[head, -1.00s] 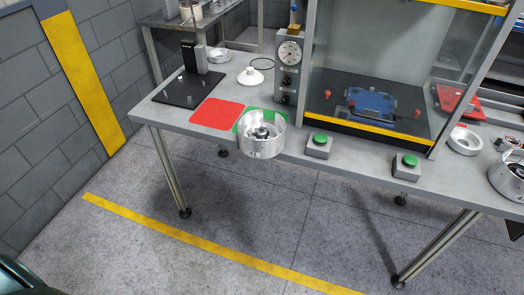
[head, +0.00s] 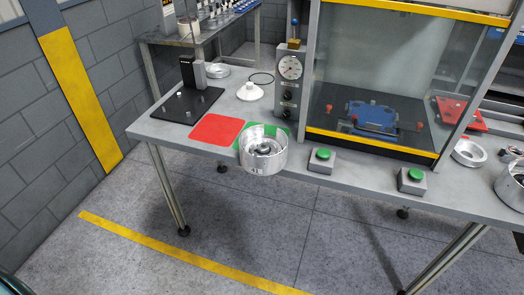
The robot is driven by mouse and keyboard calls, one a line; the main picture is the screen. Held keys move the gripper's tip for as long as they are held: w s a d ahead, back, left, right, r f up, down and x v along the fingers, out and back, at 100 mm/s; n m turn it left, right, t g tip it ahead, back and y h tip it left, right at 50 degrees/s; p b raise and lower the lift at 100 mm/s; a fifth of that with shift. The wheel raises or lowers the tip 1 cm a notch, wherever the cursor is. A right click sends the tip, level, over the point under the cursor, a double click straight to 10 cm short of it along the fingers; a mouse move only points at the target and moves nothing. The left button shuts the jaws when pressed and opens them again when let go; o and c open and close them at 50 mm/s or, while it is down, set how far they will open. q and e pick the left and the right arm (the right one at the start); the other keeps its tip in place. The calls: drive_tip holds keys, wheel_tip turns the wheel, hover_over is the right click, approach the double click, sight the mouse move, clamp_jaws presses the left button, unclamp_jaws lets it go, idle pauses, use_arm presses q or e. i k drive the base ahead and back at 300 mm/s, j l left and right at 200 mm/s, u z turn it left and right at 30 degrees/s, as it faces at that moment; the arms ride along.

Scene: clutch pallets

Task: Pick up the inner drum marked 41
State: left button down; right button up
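A silver, open-topped drum (head: 263,160) stands upright at the front edge of the grey workbench (head: 350,176), partly over a green mat (head: 243,137). Dark and metal parts show inside it. A small dark mark on its front looks like 41, though it is tiny. A second silver drum (head: 509,190) is cut off by the right edge, and I cannot read a mark on it. Neither of my grippers is in view.
A red mat (head: 216,129) lies left of the drum. A gauge post (head: 290,85) stands behind it. Two green-button boxes (head: 322,161) (head: 412,181) sit to its right, before a glass-sided cabinet (head: 375,60). The floor in front is clear.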

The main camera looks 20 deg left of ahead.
sight(261, 165)
drive_tip(key=i+j+z, duration=0.25)
drive_tip(key=j, duration=0.75)
drive_tip(key=i+j+z, duration=0.2)
drive_tip(key=j, duration=0.8)
drive_tip(key=j+z, duration=0.25)
drive_tip(key=j, duration=0.8)
drive_tip(key=k, duration=0.1)
